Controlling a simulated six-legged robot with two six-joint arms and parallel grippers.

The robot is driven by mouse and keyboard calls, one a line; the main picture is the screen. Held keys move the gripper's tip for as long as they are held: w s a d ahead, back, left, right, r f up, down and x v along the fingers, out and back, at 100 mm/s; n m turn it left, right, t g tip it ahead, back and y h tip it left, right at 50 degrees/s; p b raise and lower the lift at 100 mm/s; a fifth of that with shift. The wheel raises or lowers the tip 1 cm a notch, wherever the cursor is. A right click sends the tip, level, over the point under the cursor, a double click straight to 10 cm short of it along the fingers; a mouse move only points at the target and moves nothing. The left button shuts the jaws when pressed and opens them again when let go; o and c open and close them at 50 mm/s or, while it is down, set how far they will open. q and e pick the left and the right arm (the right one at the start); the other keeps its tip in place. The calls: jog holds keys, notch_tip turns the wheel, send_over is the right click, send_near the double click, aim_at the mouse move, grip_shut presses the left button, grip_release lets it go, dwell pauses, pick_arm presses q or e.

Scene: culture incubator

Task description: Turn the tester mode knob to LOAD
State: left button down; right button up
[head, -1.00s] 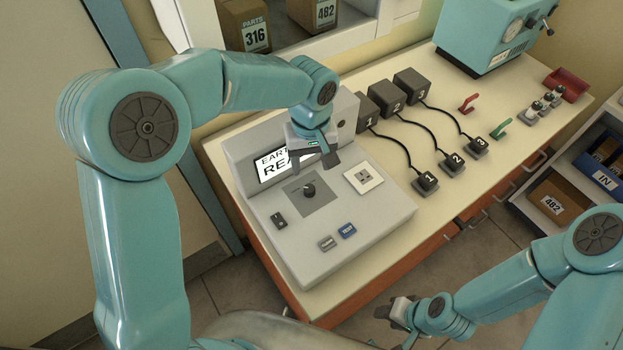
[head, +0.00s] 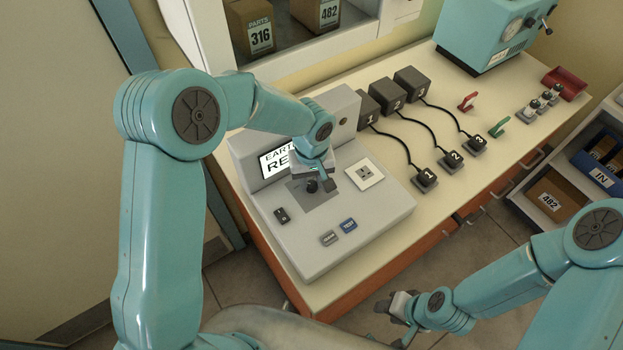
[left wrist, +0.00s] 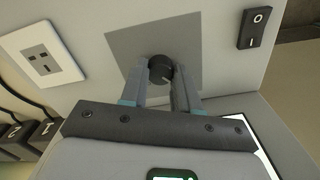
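The tester (head: 290,250) is a grey console with a sloped front on the bench. Its mode knob (head: 311,187) is a small dark round knob on a darker grey square plate. It also shows in the left wrist view (left wrist: 161,70). My left gripper (head: 316,181) is over the knob, pointing down. In the left wrist view its two fingers (left wrist: 160,76) stand on either side of the knob, seemingly with small gaps. The knob's labels and pointer cannot be read. The screen (head: 279,160) is partly hidden by my gripper. My right gripper (head: 396,314) is open and empty, off the bench's front edge.
A socket (head: 365,174) lies right of the knob, a black rocker switch (head: 282,215) to its left. Several numbered dark boxes with cables (head: 388,96) stand right of the tester.

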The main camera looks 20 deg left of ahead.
dwell(0.3)
pick_arm(q)
jog(key=m+b, duration=0.2)
jog(key=m, duration=0.1)
jog(key=shift+m, duration=0.3)
jog(key=m+b, duration=0.2)
jog(key=m, duration=0.2)
jog(key=shift+m, duration=0.3)
jog(key=m, duration=0.4)
jog(key=shift+r+b, duration=0.1)
jog(key=shift+b, duration=0.25)
jog(key=m, duration=0.5)
jog(key=shift+m, duration=0.4)
jog(key=c, duration=0.8)
grip_release()
